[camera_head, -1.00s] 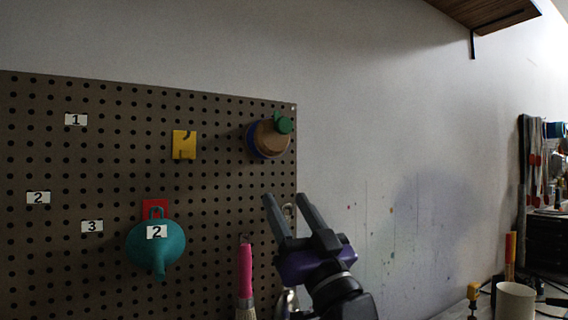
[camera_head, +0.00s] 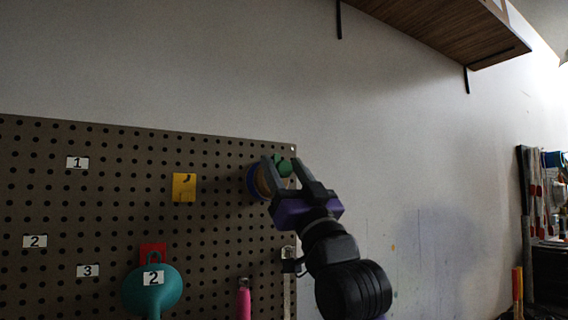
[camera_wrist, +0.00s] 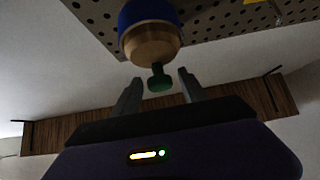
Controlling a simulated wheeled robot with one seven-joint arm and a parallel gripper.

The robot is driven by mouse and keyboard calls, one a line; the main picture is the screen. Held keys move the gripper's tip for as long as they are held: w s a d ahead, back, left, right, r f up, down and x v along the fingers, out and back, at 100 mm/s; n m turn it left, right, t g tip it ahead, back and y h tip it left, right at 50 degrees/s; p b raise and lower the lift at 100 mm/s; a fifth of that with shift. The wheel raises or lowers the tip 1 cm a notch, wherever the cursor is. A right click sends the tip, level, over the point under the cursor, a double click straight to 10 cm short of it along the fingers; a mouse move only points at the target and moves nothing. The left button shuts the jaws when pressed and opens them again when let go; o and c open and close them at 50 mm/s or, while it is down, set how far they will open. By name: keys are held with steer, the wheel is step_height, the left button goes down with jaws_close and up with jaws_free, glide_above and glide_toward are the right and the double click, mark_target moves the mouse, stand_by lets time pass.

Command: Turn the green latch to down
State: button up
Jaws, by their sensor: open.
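The green latch (camera_head: 284,167) is at the upper right corner of the pegboard, on a round wooden knob with a blue base (camera_head: 253,182). In the head view my gripper (camera_head: 282,161) overlaps it, with one finger on each side in the picture. In the wrist view the green latch (camera_wrist: 159,78) sticks out from the wooden knob (camera_wrist: 152,42), between the two open fingertips. I cannot tell whether either finger touches it. My gripper is open and holds nothing. The near finger hides part of the knob in the head view.
The pegboard (camera_head: 110,215) also carries a yellow hook plate (camera_head: 184,187), a teal funnel (camera_head: 150,290) on a red hook, a pink-handled brush (camera_head: 244,300) and number labels. A wooden shelf (camera_head: 440,25) hangs at the upper right.

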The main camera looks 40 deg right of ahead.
steer(key=shift+w+r, duration=0.15)
steer(key=shift+r, duration=0.05)
jaws_close()
